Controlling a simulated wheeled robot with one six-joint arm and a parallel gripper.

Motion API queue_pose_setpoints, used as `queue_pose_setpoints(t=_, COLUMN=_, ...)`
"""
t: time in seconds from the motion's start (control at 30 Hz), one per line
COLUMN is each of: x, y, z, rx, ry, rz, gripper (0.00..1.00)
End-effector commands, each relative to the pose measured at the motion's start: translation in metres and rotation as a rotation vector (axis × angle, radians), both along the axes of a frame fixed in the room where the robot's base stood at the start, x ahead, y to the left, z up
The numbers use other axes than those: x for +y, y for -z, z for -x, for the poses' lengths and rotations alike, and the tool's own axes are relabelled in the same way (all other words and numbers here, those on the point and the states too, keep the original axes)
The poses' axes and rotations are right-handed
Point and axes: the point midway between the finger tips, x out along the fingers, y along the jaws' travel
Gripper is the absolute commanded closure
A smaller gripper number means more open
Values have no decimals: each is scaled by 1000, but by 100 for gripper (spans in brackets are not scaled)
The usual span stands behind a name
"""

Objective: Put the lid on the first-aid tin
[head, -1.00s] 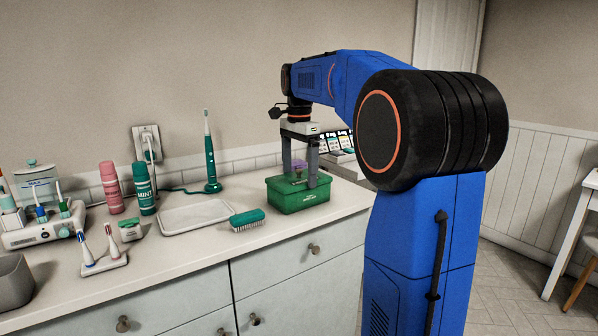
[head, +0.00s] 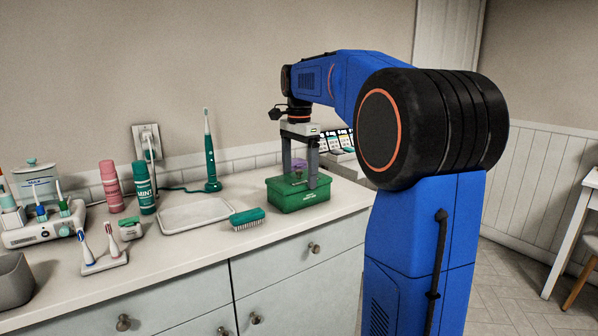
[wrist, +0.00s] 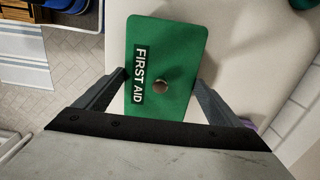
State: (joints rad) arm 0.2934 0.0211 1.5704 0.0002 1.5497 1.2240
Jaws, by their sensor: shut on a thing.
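The green first-aid tin (head: 300,203) stands near the right end of the counter in the head view. Its green lid (wrist: 150,48), marked FIRST AID and with a round brown knob, fills the upper middle of the wrist view. My gripper (head: 299,181) points down over the tin, with its fingers at two opposite edges of the lid; it is shut on the lid. The lid looks level at the top of the tin. I cannot tell whether it is fully seated, and the tin's body is hidden beneath it in the wrist view.
A green brush (head: 247,218) and a white tray (head: 195,214) lie left of the tin. A purple item (head: 299,166) shows behind my fingers. Bottles (head: 145,188) and toothbrushes stand further left. The counter's front edge is close before the tin.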

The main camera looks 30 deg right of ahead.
Motion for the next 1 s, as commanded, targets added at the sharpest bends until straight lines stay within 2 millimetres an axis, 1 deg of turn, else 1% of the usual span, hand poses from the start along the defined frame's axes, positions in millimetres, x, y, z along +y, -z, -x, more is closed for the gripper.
queue_pose_setpoints(t=0.8, x=0, y=2, z=0, rx=0, ry=0, rz=0, gripper=34)
queue_pose_setpoints(t=0.83, x=0, y=2, z=0, rx=0, ry=0, rz=0, gripper=7)
queue_pose_setpoints(t=0.87, x=0, y=2, z=0, rx=0, ry=0, rz=0, gripper=0)
queue_pose_setpoints(t=1.0, x=0, y=2, z=0, rx=0, ry=0, rz=0, gripper=0)
